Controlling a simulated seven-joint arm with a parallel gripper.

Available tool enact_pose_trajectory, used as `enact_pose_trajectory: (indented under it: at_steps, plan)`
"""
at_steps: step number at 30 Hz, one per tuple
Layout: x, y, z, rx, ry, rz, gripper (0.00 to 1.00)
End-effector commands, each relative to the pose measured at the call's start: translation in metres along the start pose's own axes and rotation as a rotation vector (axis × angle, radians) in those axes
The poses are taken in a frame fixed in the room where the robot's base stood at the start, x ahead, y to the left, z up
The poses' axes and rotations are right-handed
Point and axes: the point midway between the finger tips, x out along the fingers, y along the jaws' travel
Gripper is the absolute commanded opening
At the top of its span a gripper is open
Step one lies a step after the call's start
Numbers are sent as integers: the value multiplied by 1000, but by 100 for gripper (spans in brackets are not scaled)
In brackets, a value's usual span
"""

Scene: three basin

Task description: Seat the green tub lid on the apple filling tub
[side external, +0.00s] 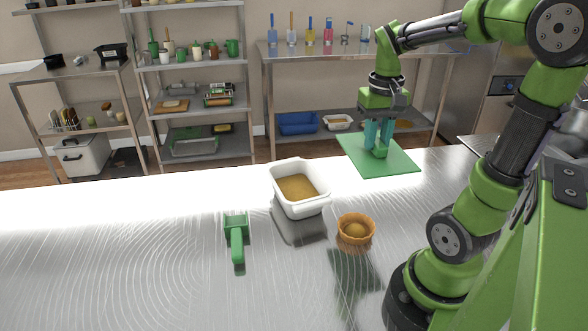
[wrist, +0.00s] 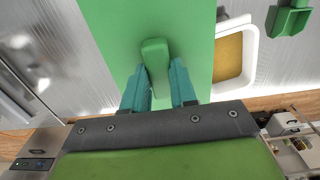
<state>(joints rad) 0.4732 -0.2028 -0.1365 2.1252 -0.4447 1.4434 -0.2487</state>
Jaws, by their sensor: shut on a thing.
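The green tub lid (side external: 398,163) is a flat rectangular plate with a raised grip in its middle. My gripper (side external: 377,138) has its teal fingers closed on this grip from above. In the wrist view the lid (wrist: 185,25) lies below the gripper (wrist: 158,88), with its grip (wrist: 156,54) between the fingers. The lid looks level, near the counter's back edge; its height is hard to tell. The apple filling tub (side external: 314,207) is white, open and full of brown-yellow filling, left of the lid. Its rim (wrist: 250,30) shows right of the lid in the wrist view.
A green scoop-like tool (side external: 237,238) lies on the metal counter (side external: 150,260) left of the tub. An orange scalloped bowl (side external: 347,243) with a brownish content stands right of and nearer than the tub. Shelves (side external: 190,65) with kitchenware stand behind. The counter's left side is clear.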

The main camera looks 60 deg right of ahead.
Motion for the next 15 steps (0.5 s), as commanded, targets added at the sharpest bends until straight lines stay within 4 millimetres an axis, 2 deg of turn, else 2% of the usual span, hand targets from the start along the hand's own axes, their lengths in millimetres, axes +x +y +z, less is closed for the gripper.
enact_pose_trajectory:
  at_steps: [8, 15]
  plan:
    - [-5, -53, -52, -69, -3, 1, 0]
    - [0, -117, -92, -139, -2, 1, 0]
